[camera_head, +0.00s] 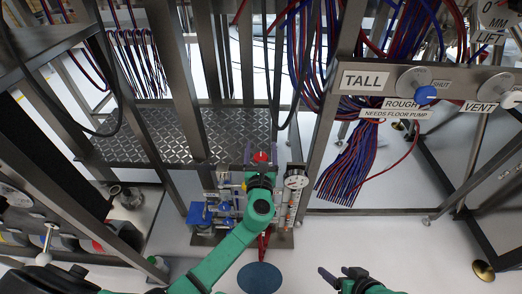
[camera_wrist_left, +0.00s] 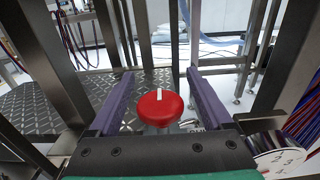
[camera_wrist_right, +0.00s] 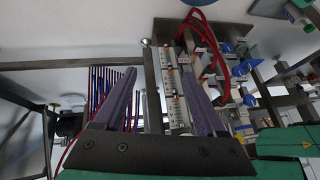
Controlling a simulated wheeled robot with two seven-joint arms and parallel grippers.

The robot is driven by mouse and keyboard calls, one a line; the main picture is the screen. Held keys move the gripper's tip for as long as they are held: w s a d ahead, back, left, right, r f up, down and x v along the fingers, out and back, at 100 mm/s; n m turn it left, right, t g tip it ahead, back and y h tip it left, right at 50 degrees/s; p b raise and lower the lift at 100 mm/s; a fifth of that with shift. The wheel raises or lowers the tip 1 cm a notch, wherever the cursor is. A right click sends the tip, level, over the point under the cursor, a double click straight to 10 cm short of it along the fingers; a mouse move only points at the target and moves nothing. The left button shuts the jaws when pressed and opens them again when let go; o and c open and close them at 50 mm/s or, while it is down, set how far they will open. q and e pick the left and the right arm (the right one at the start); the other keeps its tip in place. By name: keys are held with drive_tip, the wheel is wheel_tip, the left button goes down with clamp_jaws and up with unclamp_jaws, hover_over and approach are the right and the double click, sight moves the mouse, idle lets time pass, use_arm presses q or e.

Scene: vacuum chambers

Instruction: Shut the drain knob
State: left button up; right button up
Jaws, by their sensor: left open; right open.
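A red round knob (camera_head: 261,156) with a white mark sits on the valve panel in the middle of the head view. No drain label is readable on it. In the left wrist view the red knob (camera_wrist_left: 160,106) shows between the two spread fingers of my left gripper (camera_wrist_left: 160,73), with gaps on both sides. My left gripper (camera_head: 262,151) is open at the knob in the head view. My right gripper (camera_head: 341,277) is open and empty, low and right of the panel. Its fingers (camera_wrist_right: 155,71) show in the right wrist view with nothing clasped.
Blue valves (camera_head: 226,207) and a round gauge (camera_head: 297,181) flank my left forearm. A tread-plate shelf (camera_head: 150,148) lies behind.

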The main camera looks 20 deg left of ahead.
use_arm(q)
clamp_jaws()
